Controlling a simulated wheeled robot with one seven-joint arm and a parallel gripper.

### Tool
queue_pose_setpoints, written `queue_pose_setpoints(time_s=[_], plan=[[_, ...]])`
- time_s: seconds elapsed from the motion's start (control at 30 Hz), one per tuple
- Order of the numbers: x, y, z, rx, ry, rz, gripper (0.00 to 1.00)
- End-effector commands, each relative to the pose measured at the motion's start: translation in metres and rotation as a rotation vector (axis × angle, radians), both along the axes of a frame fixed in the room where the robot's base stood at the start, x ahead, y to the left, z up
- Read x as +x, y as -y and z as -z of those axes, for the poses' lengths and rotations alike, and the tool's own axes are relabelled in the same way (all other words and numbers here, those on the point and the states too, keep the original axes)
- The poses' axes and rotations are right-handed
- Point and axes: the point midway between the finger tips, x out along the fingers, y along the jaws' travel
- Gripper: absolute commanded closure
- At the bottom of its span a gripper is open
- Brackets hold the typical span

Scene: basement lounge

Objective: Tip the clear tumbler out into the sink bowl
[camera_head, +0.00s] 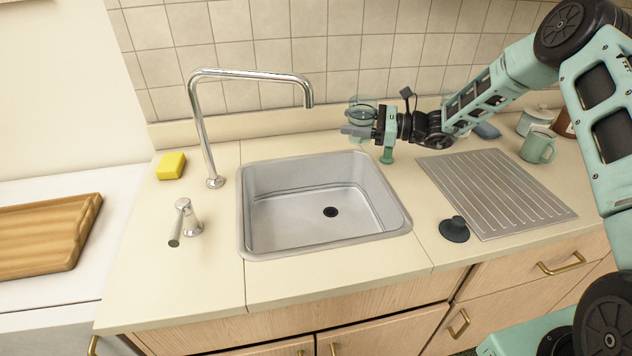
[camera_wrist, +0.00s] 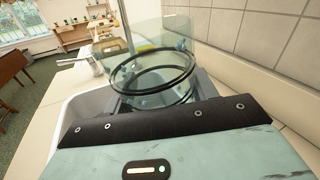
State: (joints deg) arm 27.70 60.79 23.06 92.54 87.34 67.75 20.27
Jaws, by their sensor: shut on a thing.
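The clear tumbler (camera_head: 361,117) is a see-through glass with dark rings, held by my gripper (camera_head: 358,131) near the back right corner of the sink. It looks upright in the head view. My gripper is shut on it. In the wrist view the tumbler (camera_wrist: 150,62) fills the space ahead of my gripper (camera_wrist: 150,95). I cannot tell what is inside it. The sink bowl (camera_head: 263,229) is a grey metal basin with a dark drain, and it looks empty. The tumbler is above and behind the bowl's right rear rim.
A tall chrome faucet (camera_head: 197,125) stands at the bowl's back left, its spout reaching right. A tap lever (camera_head: 183,222) and yellow sponge (camera_head: 171,166) are left. A ribbed drainboard (camera_head: 497,192), dark stopper (camera_head: 454,229) and green mug (camera_head: 538,146) are right.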

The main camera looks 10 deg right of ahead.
Motion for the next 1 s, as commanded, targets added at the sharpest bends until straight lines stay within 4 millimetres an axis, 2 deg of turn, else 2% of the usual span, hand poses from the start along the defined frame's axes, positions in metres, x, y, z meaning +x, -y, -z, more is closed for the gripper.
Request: queue_pose_setpoints(time_s=[0.1,0.37,0.8,1.0], plan=[[0.005,0.004,0.009,0.071,-0.117,0.002,0.75],[0.005,0.003,0.008,0.069,-0.115,0.001,0.75],[0.004,0.003,-0.037,0.068,-0.113,0.001,0.75],[0.004,0.003,-0.04,0.069,-0.114,0.0,0.75]])
